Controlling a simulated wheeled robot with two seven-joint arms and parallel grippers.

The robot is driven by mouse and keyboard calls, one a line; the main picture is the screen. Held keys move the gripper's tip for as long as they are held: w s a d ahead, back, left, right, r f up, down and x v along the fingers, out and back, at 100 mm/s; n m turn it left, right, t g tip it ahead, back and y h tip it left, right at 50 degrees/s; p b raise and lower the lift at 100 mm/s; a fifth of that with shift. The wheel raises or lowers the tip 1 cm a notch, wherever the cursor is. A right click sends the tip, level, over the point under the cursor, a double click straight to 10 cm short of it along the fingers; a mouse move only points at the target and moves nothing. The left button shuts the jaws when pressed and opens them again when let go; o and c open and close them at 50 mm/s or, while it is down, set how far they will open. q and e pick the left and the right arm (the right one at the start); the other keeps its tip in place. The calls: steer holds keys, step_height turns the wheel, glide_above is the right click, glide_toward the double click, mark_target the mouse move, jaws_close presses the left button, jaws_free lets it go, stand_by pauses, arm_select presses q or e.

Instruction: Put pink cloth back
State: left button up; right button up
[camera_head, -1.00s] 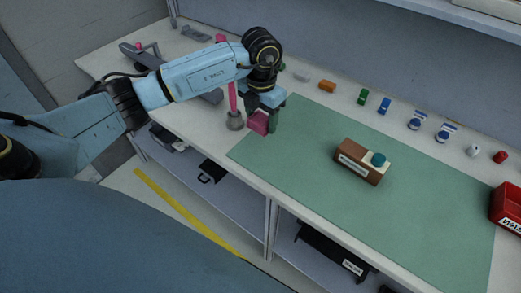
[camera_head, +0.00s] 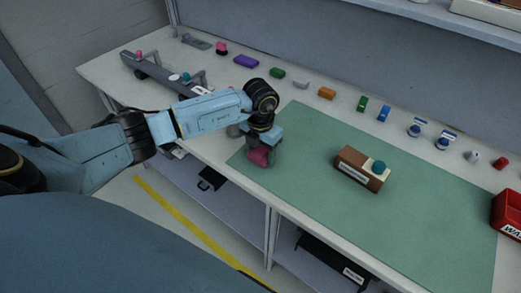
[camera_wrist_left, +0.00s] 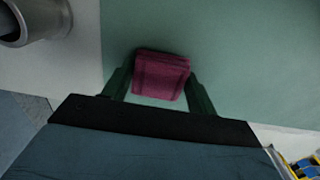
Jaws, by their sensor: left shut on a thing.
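The pink cloth (camera_head: 259,157) is a small folded pad at the left end of the green mat (camera_head: 310,130). My left gripper (camera_head: 264,152) is shut on it from above. In the left wrist view, the cloth (camera_wrist_left: 161,74) sits between the two dark green fingers of the left gripper (camera_wrist_left: 160,85), over the mat (camera_wrist_left: 245,60) near its edge. I cannot tell whether the cloth touches the mat. My right gripper is out of view.
A grey metal cup (camera_wrist_left: 32,20) stands just off the mat. A brown box with a teal knob (camera_head: 362,168) sits on the mat. Small coloured parts line the back, including an orange block (camera_head: 327,93). A red bin (camera_head: 507,212) is at the right.

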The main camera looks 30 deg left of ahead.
mark_target(261, 151)
arm_select(q)
steer(key=shift+f, duration=0.15)
steer(key=o, duration=0.9)
steer(key=shift+o, duration=0.2)
step_height(261, 151, up, 12)
steer(key=shift+r, duration=0.2)
